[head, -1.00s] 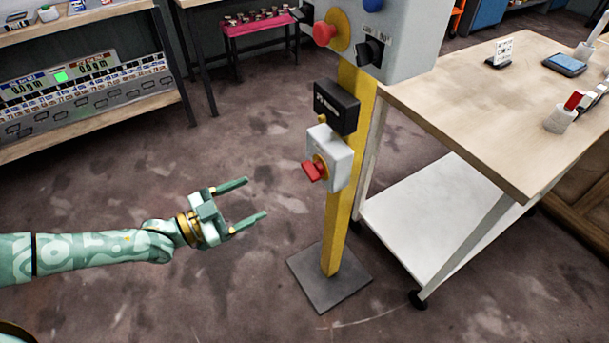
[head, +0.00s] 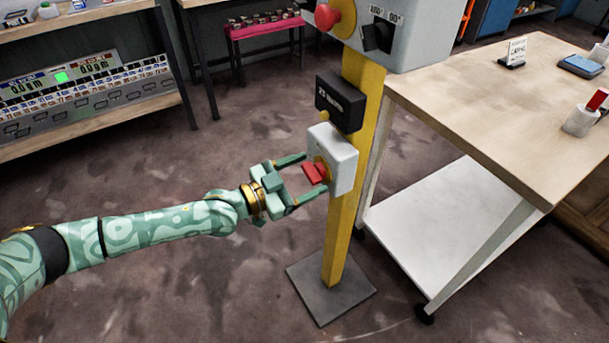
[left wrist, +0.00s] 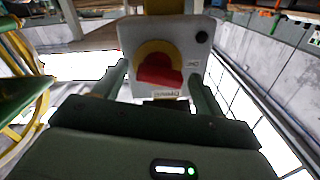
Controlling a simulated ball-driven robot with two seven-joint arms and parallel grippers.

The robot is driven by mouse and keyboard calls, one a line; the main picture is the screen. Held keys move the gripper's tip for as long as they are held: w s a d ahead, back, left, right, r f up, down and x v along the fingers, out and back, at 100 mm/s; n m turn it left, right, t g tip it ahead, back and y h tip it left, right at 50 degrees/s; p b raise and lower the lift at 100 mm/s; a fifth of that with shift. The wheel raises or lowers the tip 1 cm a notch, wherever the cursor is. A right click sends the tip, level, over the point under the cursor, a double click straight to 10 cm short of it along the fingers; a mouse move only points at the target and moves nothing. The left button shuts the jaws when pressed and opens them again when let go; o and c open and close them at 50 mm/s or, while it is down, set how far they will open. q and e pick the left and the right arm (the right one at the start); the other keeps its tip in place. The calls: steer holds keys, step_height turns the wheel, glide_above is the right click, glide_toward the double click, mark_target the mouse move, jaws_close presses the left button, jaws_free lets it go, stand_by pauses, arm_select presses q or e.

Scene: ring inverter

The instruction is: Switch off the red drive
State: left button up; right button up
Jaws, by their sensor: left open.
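A red rotary switch handle (head: 315,172) sits on a yellow disc on a light grey box (head: 343,160), fixed to a yellow post (head: 343,230). My left gripper (head: 315,174) is open, with its fingers on either side of the red handle, close to the box. In the left wrist view the red handle (left wrist: 160,70) lies between the two fingers, on its yellow disc (left wrist: 158,48). A small label shows below it and a dark round spot at the box's upper right. I cannot tell whether the fingers touch the handle. My right gripper is not in view.
Above the switch are a black labelled box (head: 340,103) and a grey control box (head: 415,40) with a red mushroom button (head: 333,15) and a black knob (head: 380,35). A wooden-topped bench (head: 480,110) stands close on the right. The floor left of the post is open.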

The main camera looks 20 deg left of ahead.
arm_select(q)
steer(key=c, duration=1)
steer(key=n, duration=0.3)
steer(key=shift+p, duration=0.3)
steer(key=o, duration=1)
steer(key=shift+s+a, duration=0.1)
